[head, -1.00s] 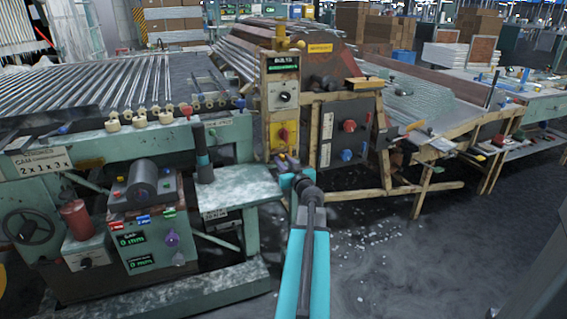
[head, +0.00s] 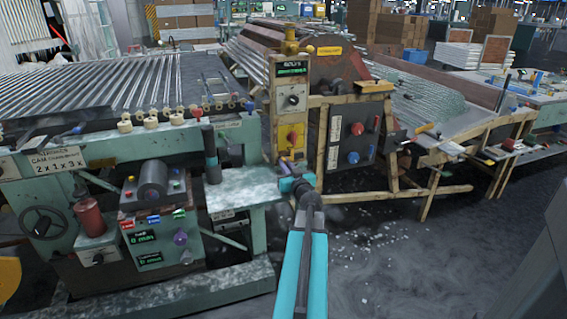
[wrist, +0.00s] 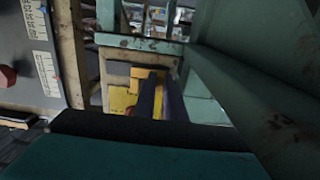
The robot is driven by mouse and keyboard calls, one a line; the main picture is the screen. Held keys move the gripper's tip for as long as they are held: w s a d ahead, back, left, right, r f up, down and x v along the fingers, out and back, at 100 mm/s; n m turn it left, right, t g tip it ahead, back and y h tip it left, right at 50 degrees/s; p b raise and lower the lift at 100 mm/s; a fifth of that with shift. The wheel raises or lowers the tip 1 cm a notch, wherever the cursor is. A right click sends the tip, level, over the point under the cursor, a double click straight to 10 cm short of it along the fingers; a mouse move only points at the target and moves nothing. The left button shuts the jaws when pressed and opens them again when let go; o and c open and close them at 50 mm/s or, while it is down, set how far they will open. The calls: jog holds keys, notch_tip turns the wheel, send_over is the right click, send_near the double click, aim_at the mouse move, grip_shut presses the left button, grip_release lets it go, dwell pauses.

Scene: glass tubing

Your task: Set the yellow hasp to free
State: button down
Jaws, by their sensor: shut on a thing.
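The yellow hasp (head: 291,137) is on the lower front of the pale control column, with a small reddish part at its middle. In the wrist view the yellow hasp (wrist: 120,98) lies ahead, partly hidden behind the dark fingers. My gripper (head: 284,166) is low in front of the column, just below the yellow plate in the head view. In the wrist view my gripper (wrist: 157,88) has its fingers close together and reaches the yellow part. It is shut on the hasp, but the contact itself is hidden.
The column (head: 291,98) carries a green display and a dial. A grey panel (head: 352,140) with red and blue knobs stands to its right. A green bench (head: 238,195) with a dark upright post is close on the left. Floor at the right is open.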

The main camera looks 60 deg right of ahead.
jog(key=shift+w+a+f, duration=0.1)
jog(key=shift+w+a, duration=0.2)
jog(key=shift+a, duration=0.05)
jog(key=c, duration=1.8)
grip_release()
jog(key=shift+s+d, duration=0.1)
jog(key=shift+s, duration=0.1)
jog(key=shift+s, duration=0.1)
jog(key=p+v, duration=0.3)
jog(key=v, duration=0.5)
jog(key=s+p, duration=0.1)
jog(key=p, duration=0.2)
jog(key=shift+a+p, duration=0.4)
